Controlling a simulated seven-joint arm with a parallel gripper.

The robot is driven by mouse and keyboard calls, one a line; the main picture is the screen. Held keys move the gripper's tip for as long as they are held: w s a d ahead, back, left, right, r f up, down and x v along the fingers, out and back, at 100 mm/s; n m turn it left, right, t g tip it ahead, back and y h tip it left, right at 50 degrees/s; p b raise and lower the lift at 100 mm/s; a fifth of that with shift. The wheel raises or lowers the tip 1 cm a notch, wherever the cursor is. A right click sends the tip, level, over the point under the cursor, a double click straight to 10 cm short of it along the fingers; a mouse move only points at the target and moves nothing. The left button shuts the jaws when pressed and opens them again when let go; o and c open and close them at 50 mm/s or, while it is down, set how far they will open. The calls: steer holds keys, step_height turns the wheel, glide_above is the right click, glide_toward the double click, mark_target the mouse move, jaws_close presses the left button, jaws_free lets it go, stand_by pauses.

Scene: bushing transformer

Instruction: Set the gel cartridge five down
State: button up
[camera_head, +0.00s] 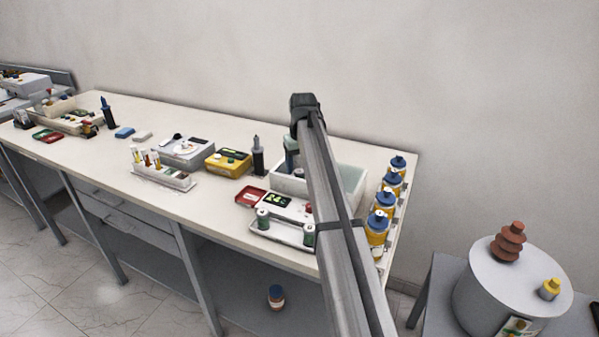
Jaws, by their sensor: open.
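My arm runs up across the right part of the bench in the head view. Its dark end stands above the white open bin, and my gripper (291,157) is mostly hidden behind my own arm there; it is open, but its fingertips are not clear. Small green-and-white cylinders stand on the white tray in front of the bin, one at the left (263,218) and one at the right (309,235). I cannot tell which object is gel cartridge five, and no label is readable. I see nothing clearly held.
The white bin (356,187) stands on the bench. Several yellow jars with blue lids (376,232) line the right edge. A yellow box (228,162), a dark upright device (258,158) and a red tray (250,196) stand left of the bin. Bare bench lies at the front left.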

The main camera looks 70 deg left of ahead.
mark_target(301, 173)
step_height(301, 173, up, 8)
steer(key=d, duration=0.1)
steer(key=shift+r, duration=0.25)
